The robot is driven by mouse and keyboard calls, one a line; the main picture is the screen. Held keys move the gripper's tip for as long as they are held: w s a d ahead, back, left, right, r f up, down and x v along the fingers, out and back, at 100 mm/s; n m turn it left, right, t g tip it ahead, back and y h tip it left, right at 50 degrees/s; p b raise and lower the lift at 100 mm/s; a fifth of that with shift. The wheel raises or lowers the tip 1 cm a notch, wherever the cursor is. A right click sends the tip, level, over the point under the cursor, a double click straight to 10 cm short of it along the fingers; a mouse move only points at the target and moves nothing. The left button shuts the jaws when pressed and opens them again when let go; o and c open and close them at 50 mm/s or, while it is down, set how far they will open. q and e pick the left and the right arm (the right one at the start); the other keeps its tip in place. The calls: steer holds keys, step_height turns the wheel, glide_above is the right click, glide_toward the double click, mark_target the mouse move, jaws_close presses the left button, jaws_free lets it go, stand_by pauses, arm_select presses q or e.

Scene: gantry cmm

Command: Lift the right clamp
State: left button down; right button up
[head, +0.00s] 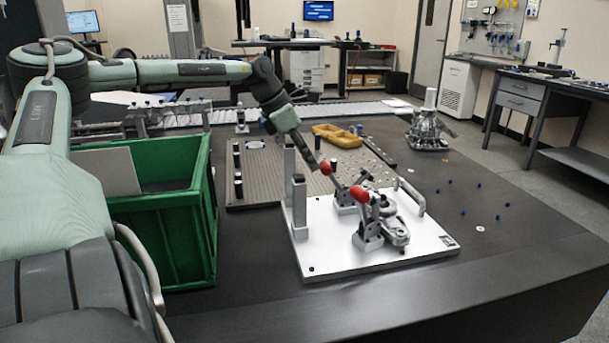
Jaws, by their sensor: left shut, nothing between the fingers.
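A white fixture plate (350,262) lies on the dark table and carries two toggle clamps with red handle tips. The clamp farther right in the picture (368,232) is nearer to me, and its red tip (360,194) points up and left. The other clamp's red tip (326,168) is farther back and left. My left gripper (312,163) is shut and empty, pointing down beside that farther red tip. I cannot tell whether they touch. A grey metal part (398,233) sits at the front clamp. My right gripper is out of view.
A green crate (165,240) stands left of the plate. Behind are a perforated grey board (262,180) and a yellow tray (338,136). Upright posts (299,205) stand on the plate's left edge. A metal assembly (427,130) stands back right; table space at right holds small blue pieces.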

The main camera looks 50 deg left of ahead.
mark_target(322, 163)
arm_select(q)
steer(key=shift+w+d+r+b, duration=0.3)
steer(key=shift+w+r, duration=0.2)
steer(key=shift+w, duration=0.2)
steer(key=shift+w+d+r, duration=0.3)
steer(key=shift+w+r, duration=0.1)
steer(key=shift+w, duration=0.2)
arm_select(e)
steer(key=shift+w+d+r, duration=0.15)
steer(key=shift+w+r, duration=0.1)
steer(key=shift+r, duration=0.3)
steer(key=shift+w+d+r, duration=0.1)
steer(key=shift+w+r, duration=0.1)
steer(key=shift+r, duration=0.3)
arm_select(q)
steer(key=shift+r, duration=0.1)
